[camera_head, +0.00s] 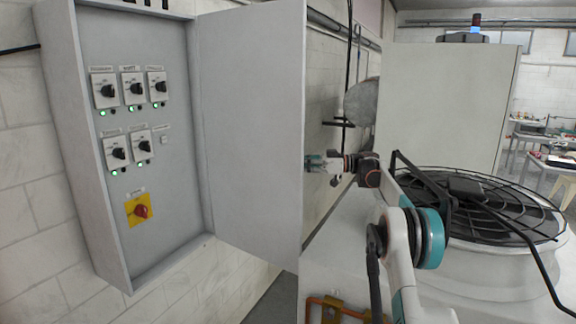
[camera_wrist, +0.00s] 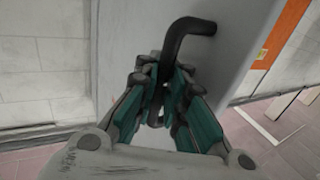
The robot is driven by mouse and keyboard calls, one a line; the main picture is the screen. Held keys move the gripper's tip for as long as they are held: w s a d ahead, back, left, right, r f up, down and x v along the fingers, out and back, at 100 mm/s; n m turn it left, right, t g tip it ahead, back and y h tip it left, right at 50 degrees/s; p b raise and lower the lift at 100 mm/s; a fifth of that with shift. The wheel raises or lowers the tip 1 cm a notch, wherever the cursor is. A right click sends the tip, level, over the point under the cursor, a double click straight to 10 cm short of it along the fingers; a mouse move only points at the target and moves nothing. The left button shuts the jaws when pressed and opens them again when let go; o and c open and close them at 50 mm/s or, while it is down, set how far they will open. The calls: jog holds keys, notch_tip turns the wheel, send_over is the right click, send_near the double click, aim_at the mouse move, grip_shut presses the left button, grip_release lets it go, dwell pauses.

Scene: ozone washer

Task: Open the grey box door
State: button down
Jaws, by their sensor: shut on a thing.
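The grey box (camera_head: 160,130) hangs on the wall at the left of the head view. Its grey door (camera_head: 248,120) stands wide open, swung out to the right, with the inside panel showing. My gripper (camera_head: 312,162) is at the door's outer edge in the head view, partly hidden behind it. In the wrist view my gripper (camera_wrist: 160,100) is shut on a dark bent handle (camera_wrist: 187,32) on the door's outer face (camera_wrist: 130,35). The handle's lower part lies between the teal fingers.
Several black switches with green lights (camera_head: 128,90) and a red-and-yellow switch (camera_head: 141,209) are inside the box. A large round machine with a black wire guard (camera_head: 480,205) stands at the right, close to my arm. A tall light cabinet (camera_head: 440,100) is behind it.

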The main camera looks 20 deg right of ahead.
jog(key=shift+d, duration=0.25)
jog(key=c, duration=2)
grip_release()
jog(key=shift+c, duration=0.2)
jog(key=o, duration=0.4)
jog(key=shift+s+d, duration=0.1)
jog(key=shift+d, duration=0.1)
jog(key=shift+a, duration=0.2)
jog(key=v, duration=0.7)
jog(key=shift+d, duration=0.25)
